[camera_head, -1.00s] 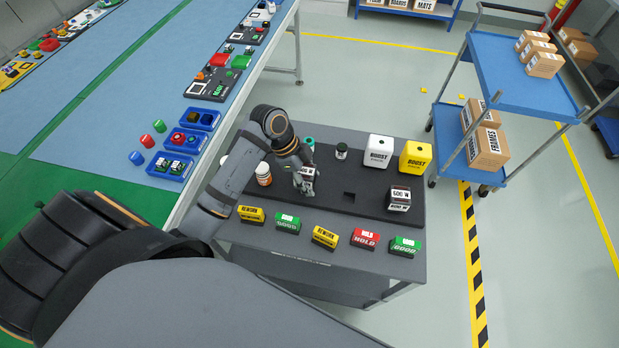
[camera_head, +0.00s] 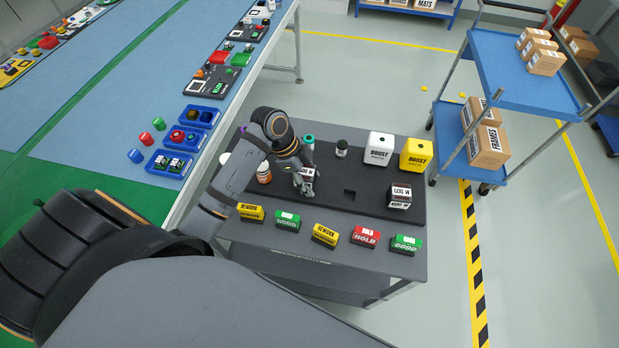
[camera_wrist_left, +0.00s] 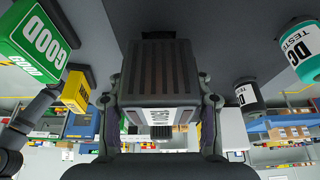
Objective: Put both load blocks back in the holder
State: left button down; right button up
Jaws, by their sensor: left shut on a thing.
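My left gripper (camera_head: 306,186) is shut on a dark load block with a white label, over the left-middle part of the black holder board (camera_head: 330,199). In the left wrist view the held block (camera_wrist_left: 158,75) shows its ribbed dark side between the fingers. I cannot tell whether its base touches the board. The other load block (camera_head: 400,196), dark with a white label, stands upright at the board's right end. An empty square socket (camera_head: 349,194) shows between the two blocks. My right gripper is not in view.
A white block (camera_head: 379,149) and a yellow block (camera_head: 416,156) stand behind the right end. An orange-white bottle (camera_head: 264,173), a teal item (camera_head: 308,141) and a dark jar (camera_head: 342,149) are near the gripper. Several coloured sign blocks (camera_head: 325,235) line the front edge.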

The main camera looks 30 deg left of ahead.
pick_arm(q)
jog(key=shift+f, duration=0.5)
jog(key=c, duration=0.9)
grip_release()
jog(key=o, duration=0.4)
jog(key=v, duration=1.2)
